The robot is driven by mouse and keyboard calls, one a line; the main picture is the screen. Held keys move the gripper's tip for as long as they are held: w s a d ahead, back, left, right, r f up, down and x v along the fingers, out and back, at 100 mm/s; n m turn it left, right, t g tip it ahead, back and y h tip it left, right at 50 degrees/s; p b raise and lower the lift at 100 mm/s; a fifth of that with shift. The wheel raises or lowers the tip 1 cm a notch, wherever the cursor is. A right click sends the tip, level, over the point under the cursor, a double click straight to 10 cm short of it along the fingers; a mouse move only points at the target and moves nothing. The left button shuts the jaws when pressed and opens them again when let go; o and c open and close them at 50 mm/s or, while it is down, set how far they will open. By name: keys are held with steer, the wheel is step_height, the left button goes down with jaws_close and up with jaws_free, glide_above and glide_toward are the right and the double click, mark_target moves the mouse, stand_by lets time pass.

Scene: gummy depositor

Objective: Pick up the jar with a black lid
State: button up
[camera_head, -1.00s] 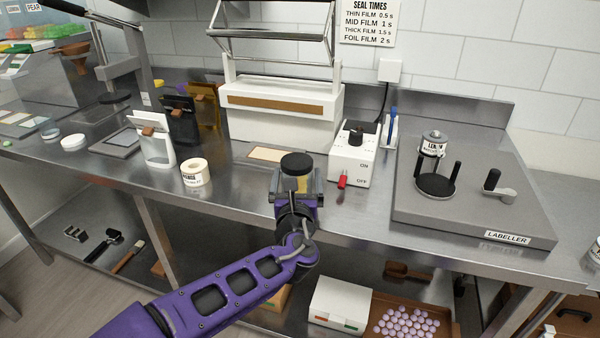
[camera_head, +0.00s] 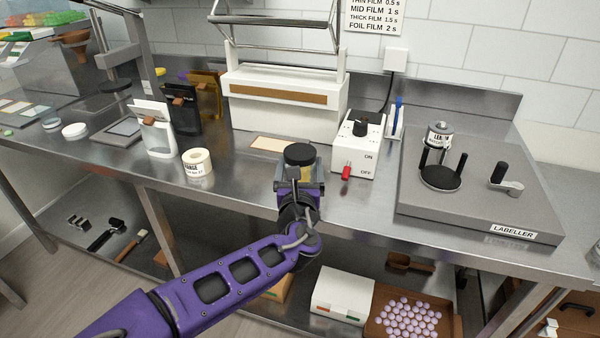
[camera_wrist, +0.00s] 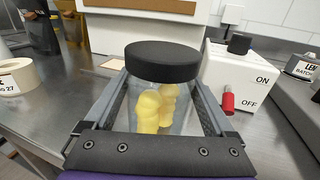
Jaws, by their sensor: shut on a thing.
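The jar with a black lid (camera_wrist: 163,62) is clear and holds yellow pieces. In the wrist view it stands upright between the two fingers of my gripper (camera_wrist: 152,100), which are shut on it from both sides. In the head view the jar's lid (camera_head: 300,154) shows above my gripper (camera_head: 299,176), near the front edge of the steel counter. My gripper hides the jar's lower part there, so I cannot tell whether its base touches the counter.
Behind the jar stands a white sealer (camera_head: 285,105). A control box (camera_head: 357,145) with a red switch is close on the right. A label roll (camera_head: 198,163) stands left. The labeller (camera_head: 480,190) fills the counter's right. Bare counter lies between roll and jar.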

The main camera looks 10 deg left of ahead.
step_height(320, 180, up, 10)
steer(key=p, duration=0.3)
stand_by(0.3)
steer(key=o, duration=1.1)
steer(key=shift+d, duration=0.1)
jaws_close()
